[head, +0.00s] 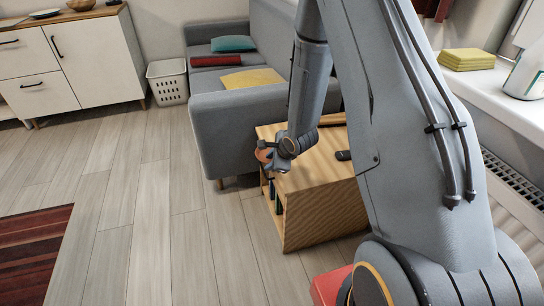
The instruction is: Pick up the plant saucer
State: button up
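A small terracotta-coloured round edge (262,152), which looks like the plant saucer, shows at the left corner of the wooden side table (318,180). My gripper (270,160) is right at it, over the table's left edge, and covers most of it. The fingers are small and partly hidden by the wrist, so I cannot tell whether they are open or shut on the saucer. I also cannot tell whether the saucer rests on the table top.
A dark object (343,155) lies on the table top. A grey sofa (235,125) with cushions stands directly behind the table. A white basket (168,82) and a white cabinet (95,60) are at the back left. A windowsill (490,88) is at right.

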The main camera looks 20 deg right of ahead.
grip_shut()
